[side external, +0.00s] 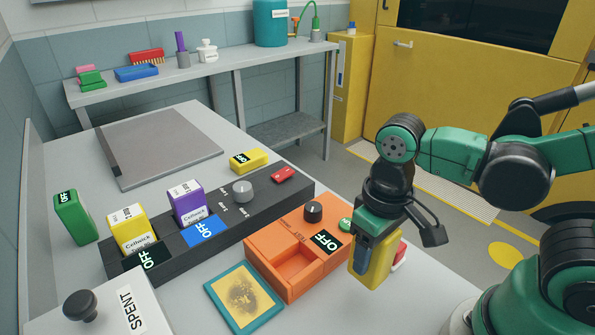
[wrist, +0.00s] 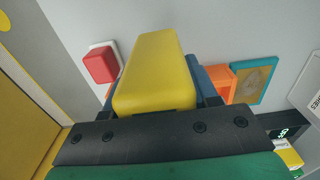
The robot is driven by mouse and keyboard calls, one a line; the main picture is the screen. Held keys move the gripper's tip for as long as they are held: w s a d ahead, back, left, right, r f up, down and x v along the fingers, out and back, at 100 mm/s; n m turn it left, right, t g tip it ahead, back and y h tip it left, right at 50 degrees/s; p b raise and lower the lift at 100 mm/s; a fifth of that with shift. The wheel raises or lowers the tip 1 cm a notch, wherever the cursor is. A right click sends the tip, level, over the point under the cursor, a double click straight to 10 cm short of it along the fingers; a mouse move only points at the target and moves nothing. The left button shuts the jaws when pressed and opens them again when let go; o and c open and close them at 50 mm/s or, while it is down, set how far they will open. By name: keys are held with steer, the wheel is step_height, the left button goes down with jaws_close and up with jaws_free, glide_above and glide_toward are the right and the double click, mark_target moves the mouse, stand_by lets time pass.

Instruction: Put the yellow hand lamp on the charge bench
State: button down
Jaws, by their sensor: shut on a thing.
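My gripper (side external: 368,247) is shut on a yellow block with rounded edges (side external: 381,262). I cannot tell for sure from its plain faces that it is the hand lamp. It hangs upright at the right end of the orange box (side external: 272,238), near the grey bench's front edge; whether it touches anything is unclear. In the wrist view the yellow block (wrist: 158,62) sits between the blue finger pads. The grey bench (side external: 200,292) carries a long black charger unit (side external: 270,208) with OFF displays, holding a yellow pack (side external: 130,232) and a purple pack (side external: 187,203).
A green block (side external: 75,217) and a smaller yellow OFF block (side external: 248,160) stand around the charger. A red and white thing (wrist: 101,62) lies beside the held block. A teal-framed picture (side external: 243,297) and SPENT box (side external: 108,308) are in front. A grey plate (side external: 160,145) lies clear behind.

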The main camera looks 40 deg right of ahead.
mark_target(369, 271)
steer(key=shift+f, duration=2.4)
steer(key=shift+f, duration=0.15)
steer(key=shift+c, duration=1.2)
jaws_free()
step_height(369, 271, up, 12)
steer(key=shift+f, duration=0.1)
steer(key=w+d+f+t, duration=0.1)
steer(key=w+d+t, duration=0.4)
steer(key=w+t, duration=0.2)
steer(key=shift+w, duration=0.1)
